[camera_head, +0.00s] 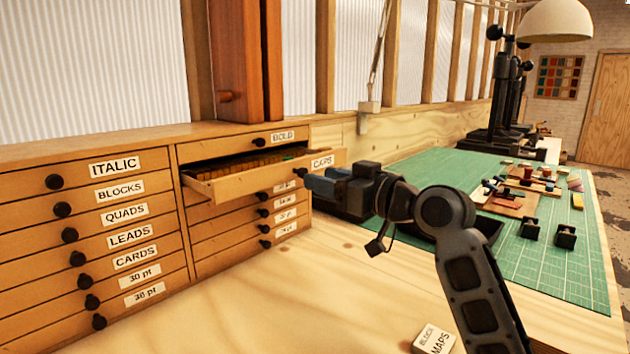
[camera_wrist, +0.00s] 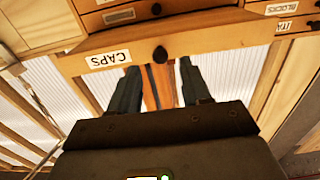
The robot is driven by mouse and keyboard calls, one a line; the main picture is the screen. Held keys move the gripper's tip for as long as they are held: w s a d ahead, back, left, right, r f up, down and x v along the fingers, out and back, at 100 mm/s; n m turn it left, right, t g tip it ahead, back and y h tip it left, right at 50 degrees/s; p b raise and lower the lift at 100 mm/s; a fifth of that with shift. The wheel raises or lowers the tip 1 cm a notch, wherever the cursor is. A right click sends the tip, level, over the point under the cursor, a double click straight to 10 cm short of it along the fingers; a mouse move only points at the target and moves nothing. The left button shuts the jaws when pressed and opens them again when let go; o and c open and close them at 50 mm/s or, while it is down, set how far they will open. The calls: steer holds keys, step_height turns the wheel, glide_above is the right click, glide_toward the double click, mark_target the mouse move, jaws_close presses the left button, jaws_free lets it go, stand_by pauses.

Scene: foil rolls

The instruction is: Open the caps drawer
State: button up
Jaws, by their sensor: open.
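The caps drawer (camera_head: 258,186) stands pulled out of the right column of the wooden cabinet, under the drawer labelled BOLD. Small type blocks show inside it. Its CAPS label and front also show in the wrist view (camera_wrist: 205,45), with a dark round knob (camera_wrist: 160,54) at the middle. My gripper (camera_head: 318,184) is at the drawer's front in the head view. In the wrist view its two fingers (camera_wrist: 158,84) are apart, with the knob just beyond and between their tips. Nothing is held between them.
Closed drawers, among them ITALIC (camera_head: 113,167), fill the cabinet's left column. A green cutting mat (camera_head: 560,270) with small tools lies at the right. A small labelled block (camera_head: 434,339) sits near the front edge. The bench top before the cabinet is mostly clear.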

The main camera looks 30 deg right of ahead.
steer(key=shift+v, duration=2)
